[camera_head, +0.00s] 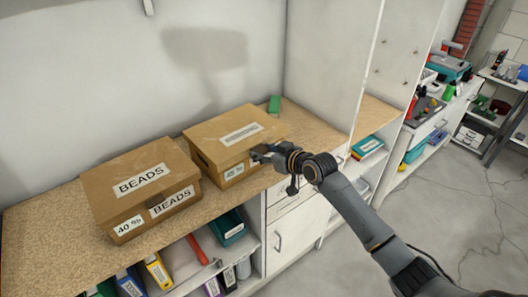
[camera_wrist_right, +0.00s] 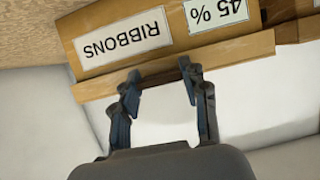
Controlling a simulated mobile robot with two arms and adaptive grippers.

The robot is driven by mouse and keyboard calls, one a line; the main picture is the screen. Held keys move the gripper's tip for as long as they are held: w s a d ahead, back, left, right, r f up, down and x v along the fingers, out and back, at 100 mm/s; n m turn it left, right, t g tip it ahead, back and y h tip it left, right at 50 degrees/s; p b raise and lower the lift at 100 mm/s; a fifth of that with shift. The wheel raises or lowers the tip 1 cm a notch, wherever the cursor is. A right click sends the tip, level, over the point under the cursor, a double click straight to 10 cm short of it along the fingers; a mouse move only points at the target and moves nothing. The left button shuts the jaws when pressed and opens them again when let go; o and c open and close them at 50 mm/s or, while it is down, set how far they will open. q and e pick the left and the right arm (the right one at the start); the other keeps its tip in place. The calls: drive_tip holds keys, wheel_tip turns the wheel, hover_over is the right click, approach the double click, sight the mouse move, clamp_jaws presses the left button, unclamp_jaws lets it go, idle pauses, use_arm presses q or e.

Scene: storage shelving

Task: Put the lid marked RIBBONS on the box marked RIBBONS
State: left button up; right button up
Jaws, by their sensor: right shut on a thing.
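The brown cardboard box marked RIBBONS (camera_wrist_right: 110,38) stands on the wooden counter; its front also carries a 45 % label. A brown lid (camera_head: 215,131) lies over its top, seemingly level; its label is too small to read in the head view. My right gripper (camera_head: 258,155) is at the lid's front right edge. In the wrist view, upside down, the gripper's fingers (camera_wrist_right: 160,82) are at the lid's rim (camera_wrist_right: 240,50), and it is shut on the lid. The gripper hides part of the box front. My left gripper is out of view.
A lidded box marked BEADS (camera_head: 122,205), with a 40 % label, stands close on the left. A small green object (camera_head: 274,105) lies behind the RIBBONS box. Shelves with binders (camera_head: 157,270) are below the counter. A tall panel (camera_head: 330,60) rises to the right.

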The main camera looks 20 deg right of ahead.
drive_tip(key=o, duration=1.2)
drive_tip(key=shift+o, duration=0.2)
drive_tip(key=v, duration=1.2)
drive_tip(key=shift+r, duration=0.1)
